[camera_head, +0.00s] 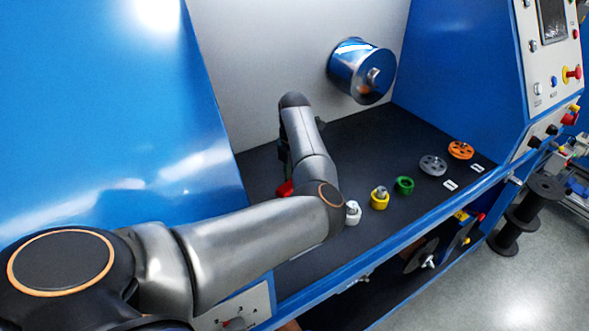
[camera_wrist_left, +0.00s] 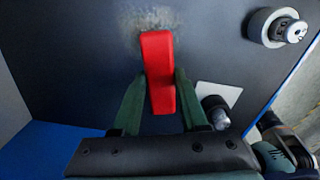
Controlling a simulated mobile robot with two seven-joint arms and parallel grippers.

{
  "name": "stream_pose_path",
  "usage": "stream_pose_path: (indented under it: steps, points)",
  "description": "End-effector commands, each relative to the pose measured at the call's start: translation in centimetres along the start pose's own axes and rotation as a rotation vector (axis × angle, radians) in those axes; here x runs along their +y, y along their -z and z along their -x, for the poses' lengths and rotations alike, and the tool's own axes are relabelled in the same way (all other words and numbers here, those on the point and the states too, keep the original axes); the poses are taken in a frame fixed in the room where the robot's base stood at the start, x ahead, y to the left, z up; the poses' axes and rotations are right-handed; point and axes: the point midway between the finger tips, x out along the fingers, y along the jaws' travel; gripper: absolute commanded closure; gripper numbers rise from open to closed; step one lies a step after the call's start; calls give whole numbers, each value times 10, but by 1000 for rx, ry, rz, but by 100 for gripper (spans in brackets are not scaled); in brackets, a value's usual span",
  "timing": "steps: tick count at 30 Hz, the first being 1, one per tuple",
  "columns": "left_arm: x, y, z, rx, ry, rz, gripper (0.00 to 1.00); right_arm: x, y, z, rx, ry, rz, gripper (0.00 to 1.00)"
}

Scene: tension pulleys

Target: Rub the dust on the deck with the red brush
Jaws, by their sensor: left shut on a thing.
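The red brush (camera_wrist_left: 158,70) lies between the two green fingers of my left gripper (camera_wrist_left: 160,85) in the left wrist view, and the gripper is shut on it. The brush's far end is at the near edge of a pale grey dust patch (camera_wrist_left: 143,22) on the dark deck (camera_wrist_left: 80,55). I cannot tell whether the brush touches the deck. In the head view a bit of the red brush (camera_head: 285,188) shows beside my left arm, which hides most of the gripper and the dust. My right gripper is not in view.
White (camera_head: 353,213), yellow (camera_head: 379,199), green (camera_head: 404,185), grey (camera_head: 432,165) and orange (camera_head: 460,149) pulleys line the deck's front side. A shiny metal drum (camera_head: 360,70) juts from the back wall above the deck. Blue panels (camera_head: 465,75) close the sides. The deck's middle is clear.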

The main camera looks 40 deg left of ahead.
Motion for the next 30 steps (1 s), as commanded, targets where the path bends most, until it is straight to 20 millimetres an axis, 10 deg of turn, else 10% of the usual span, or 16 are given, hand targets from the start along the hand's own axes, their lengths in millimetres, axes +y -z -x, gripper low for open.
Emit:
stream_pose_path:
  steps: [30]
  points:
    - [0, 0, -18, -1, -1, 1, 100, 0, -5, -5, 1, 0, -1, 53]
